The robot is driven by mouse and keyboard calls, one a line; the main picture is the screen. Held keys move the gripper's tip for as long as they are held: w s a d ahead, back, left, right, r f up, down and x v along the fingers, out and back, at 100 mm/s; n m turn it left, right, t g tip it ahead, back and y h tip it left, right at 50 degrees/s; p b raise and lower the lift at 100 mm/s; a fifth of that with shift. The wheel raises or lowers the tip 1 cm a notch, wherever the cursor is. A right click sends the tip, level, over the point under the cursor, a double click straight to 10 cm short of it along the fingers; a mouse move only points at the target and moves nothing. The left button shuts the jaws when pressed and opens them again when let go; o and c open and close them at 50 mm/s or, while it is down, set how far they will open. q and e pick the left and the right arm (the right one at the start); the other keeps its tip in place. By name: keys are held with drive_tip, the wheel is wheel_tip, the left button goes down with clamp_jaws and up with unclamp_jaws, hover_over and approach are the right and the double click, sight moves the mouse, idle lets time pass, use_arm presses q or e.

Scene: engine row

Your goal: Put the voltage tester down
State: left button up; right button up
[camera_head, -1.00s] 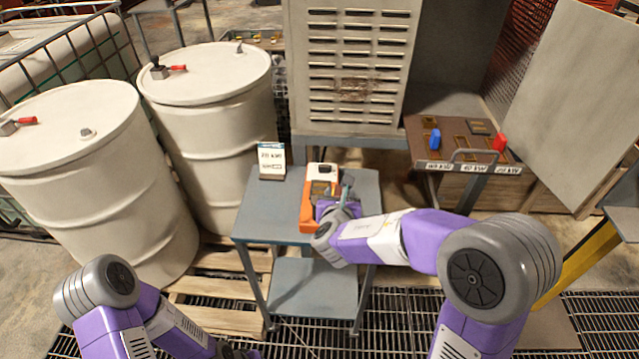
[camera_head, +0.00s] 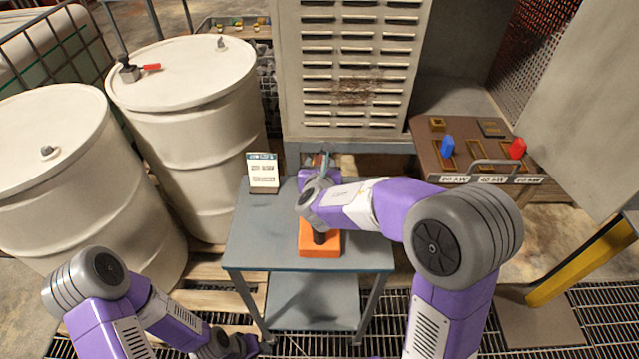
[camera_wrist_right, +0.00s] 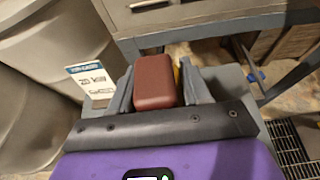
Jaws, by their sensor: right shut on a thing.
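My right gripper (camera_head: 325,160) is over the small grey-blue cart (camera_head: 255,245), its fingers pointing toward the back. In the right wrist view its two dark fingers (camera_wrist_right: 155,85) are shut on a dark red, rounded block, which I take for the voltage tester (camera_wrist_right: 155,82). The arm hides this block in the head view. An orange item (camera_head: 319,247) lies on the cart under my right wrist, partly covered. I cannot tell whether the tester touches the cart. My left gripper (camera_head: 238,346) is low at the bottom edge; its fingers are unclear.
A white sign (camera_head: 263,172) stands at the cart's back left. White drums (camera_head: 185,75) stand to the left. A louvred cabinet (camera_head: 350,70) rises behind. A bench with blue and red handles (camera_head: 480,160) is at right. The cart's left and right front are bare.

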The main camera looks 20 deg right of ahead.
wheel_tip(320, 180, down, 5)
drive_tip(key=shift+w+r+b, duration=0.1)
drive_tip(key=shift+b, duration=0.7)
drive_tip(key=shift+f, duration=0.25)
drive_tip(key=o, duration=1.2)
drive_tip(key=shift+r, duration=0.15)
